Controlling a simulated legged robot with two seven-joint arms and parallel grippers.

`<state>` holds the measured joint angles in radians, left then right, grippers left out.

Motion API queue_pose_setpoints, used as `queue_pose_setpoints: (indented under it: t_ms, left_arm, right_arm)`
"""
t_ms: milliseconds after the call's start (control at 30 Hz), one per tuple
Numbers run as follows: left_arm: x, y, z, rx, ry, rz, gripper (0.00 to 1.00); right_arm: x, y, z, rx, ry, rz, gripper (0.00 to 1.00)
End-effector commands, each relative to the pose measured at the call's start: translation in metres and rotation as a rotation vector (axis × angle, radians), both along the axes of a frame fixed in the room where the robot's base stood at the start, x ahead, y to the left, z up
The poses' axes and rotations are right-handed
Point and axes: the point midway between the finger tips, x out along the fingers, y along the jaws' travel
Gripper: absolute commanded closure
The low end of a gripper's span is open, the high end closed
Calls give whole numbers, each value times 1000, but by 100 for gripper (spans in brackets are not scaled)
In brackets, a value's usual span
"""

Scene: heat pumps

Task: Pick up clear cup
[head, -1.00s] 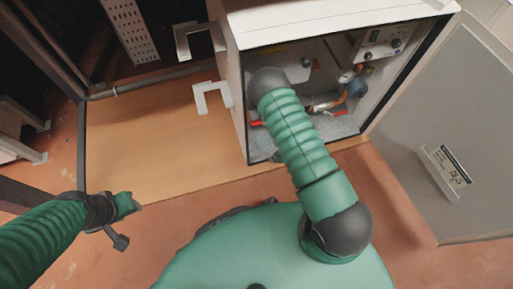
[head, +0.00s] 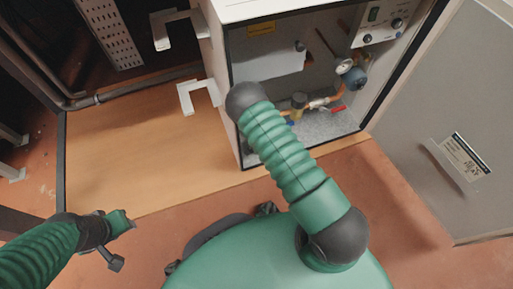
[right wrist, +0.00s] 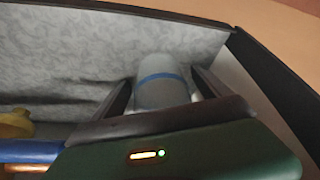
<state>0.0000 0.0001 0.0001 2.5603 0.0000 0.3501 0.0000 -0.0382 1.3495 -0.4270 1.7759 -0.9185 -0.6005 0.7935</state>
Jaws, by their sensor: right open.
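In the right wrist view, a clear, greyish cup (right wrist: 160,92) with a blue band stands between the fingers of my right gripper (right wrist: 165,76). The fingers are open, one on each side of the cup. I cannot tell whether either finger touches it. In the head view, my right arm reaches into the open cabinet (head: 222,100), and its gripper and the cup are hidden behind the arm. My left gripper (head: 122,222) is low at the left, outside the cabinet and away from the cup. Its fingers are not clear enough to tell their state.
White brackets (head: 198,95) stick out on the left. The wooden board (head: 130,150) is bare.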

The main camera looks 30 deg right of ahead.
Motion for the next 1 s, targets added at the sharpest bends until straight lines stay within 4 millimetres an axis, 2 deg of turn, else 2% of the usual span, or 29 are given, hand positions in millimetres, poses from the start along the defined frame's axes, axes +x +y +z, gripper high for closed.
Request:
queue_pose_setpoints:
  t_ms: [33,267,867,1000]
  left_arm:
    - [0,0,-4,0,0,0,63]
    - [0,0,-2,0,-1,0,63]
    - [0,0,-2,0,-1,0,63]
    - [0,0,-2,0,-1,0,63]
  right_arm:
    - [2,0,-5,-1,-1,1,13]
    - [2,0,-3,0,-2,1,15]
    - [2,0,-3,0,-1,0,93]
    - [2,0,-3,0,-1,0,95]
